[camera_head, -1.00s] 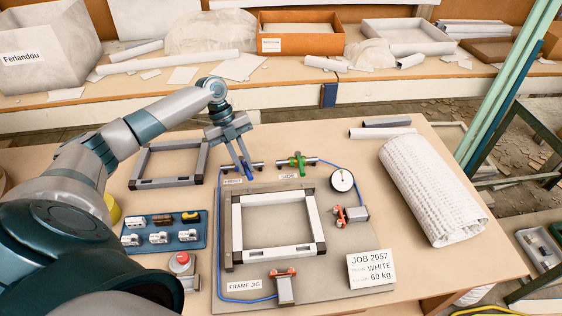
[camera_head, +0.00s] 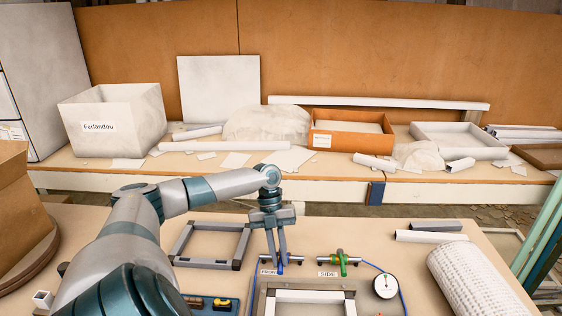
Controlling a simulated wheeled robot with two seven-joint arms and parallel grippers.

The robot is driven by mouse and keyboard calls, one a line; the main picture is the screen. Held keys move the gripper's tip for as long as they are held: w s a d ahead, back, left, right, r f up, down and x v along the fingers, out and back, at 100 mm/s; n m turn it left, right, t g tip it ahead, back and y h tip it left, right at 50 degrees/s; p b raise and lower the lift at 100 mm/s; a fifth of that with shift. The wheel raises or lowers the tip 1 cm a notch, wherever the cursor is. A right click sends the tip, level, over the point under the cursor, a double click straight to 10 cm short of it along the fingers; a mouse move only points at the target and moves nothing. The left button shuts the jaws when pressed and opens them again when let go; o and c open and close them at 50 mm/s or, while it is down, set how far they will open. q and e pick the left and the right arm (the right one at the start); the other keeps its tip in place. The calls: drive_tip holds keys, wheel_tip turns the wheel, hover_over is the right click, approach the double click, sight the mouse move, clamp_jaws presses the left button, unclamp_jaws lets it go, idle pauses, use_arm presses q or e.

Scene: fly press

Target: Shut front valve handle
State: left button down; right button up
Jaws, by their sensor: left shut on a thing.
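My left gripper (camera_head: 278,258) reaches down from above onto the front valve (camera_head: 293,259), at the back edge of the frame jig. Its fingers are closed around the valve's small blue handle, which they largely hide, so the handle's exact angle cannot be read. The label "FRONT" (camera_head: 267,272) sits just in front of it, partly covered by a finger. To the right is the side valve (camera_head: 343,260) with a green handle, above the label "SIDE" (camera_head: 328,274). My right gripper is out of view.
A round gauge (camera_head: 386,286) stands right of the valves, with a blue hose running to it. An empty grey frame (camera_head: 211,228) lies left of the gripper. A white textured roll (camera_head: 478,285) lies at the right. The table behind the valves is mostly clear.

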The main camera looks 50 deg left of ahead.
use_arm(q)
drive_tip(key=c, duration=1.8)
unclamp_jaws()
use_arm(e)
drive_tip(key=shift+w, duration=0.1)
use_arm(q)
drive_tip(key=shift+o, duration=0.2)
drive_tip(key=shift+a+r, duration=0.1)
